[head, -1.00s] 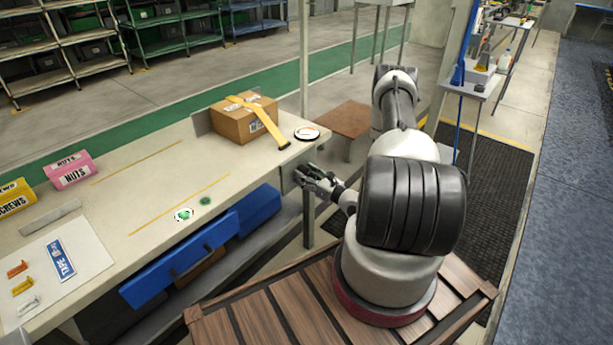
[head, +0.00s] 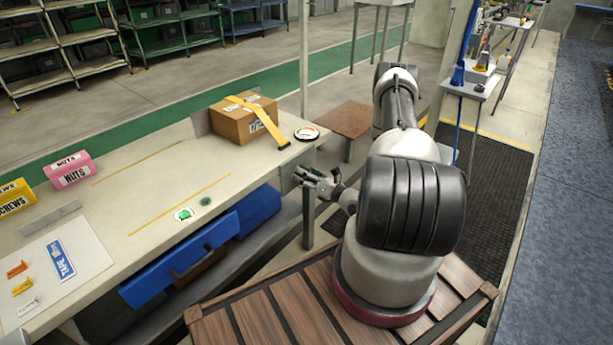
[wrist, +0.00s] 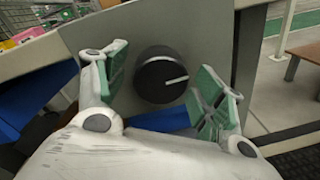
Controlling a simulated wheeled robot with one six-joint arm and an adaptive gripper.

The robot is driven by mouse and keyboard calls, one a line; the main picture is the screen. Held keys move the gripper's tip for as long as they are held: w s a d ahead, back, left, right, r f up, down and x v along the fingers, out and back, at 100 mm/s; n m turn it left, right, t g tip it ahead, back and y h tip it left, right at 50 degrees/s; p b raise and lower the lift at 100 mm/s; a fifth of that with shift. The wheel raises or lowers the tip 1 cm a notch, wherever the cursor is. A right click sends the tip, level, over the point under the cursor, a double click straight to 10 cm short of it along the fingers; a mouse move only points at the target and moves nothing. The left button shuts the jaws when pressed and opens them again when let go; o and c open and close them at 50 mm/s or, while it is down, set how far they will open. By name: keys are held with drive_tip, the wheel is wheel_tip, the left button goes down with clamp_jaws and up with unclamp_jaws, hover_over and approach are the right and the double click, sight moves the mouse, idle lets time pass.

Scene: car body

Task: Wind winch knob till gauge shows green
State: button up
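The black round winch knob (wrist: 162,75) with a white pointer line sits on a grey plate at the bench end in the wrist view. Its line points right, slightly up. My gripper (wrist: 165,78) is open, with a green-padded finger on each side of the knob; gaps show, and I cannot tell any contact. In the head view my gripper (head: 312,181) is at the bench's right end and hides the knob. The round white gauge (head: 307,134) lies on the bench corner above; its needle is too small to read. A yellow strap (head: 262,116) runs over a cardboard box (head: 232,124).
The bench (head: 150,200) holds a pink NUTS bin (head: 70,172), a yellow SCREWS bin (head: 14,198) and small clips at left. Blue drawers (head: 190,258) stick out below its front. A brown table (head: 343,131) stands beyond the bench end.

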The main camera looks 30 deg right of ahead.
drive_tip(key=shift+s, duration=0.15)
drive_tip(key=v, duration=1.1)
drive_tip(key=shift+s, duration=0.35)
drive_tip(key=shift+d, duration=0.1)
drive_tip(key=w+a+n, duration=0.3)
drive_tip(key=w+n, duration=0.6)
drive_tip(key=w, duration=0.2)
drive_tip(key=shift+w+a+f+t, duration=0.2)
drive_tip(key=shift+w+f+t, duration=0.1)
drive_tip(key=shift+f, duration=0.2)
drive_tip(key=shift+s, duration=0.1)
drive_tip(key=c, duration=1)
drive_tip(key=m, duration=0.4)
drive_tip(key=shift+a+m, duration=0.1)
drive_tip(key=shift+m, duration=0.3)
drive_tip(key=shift+c, duration=0.2)
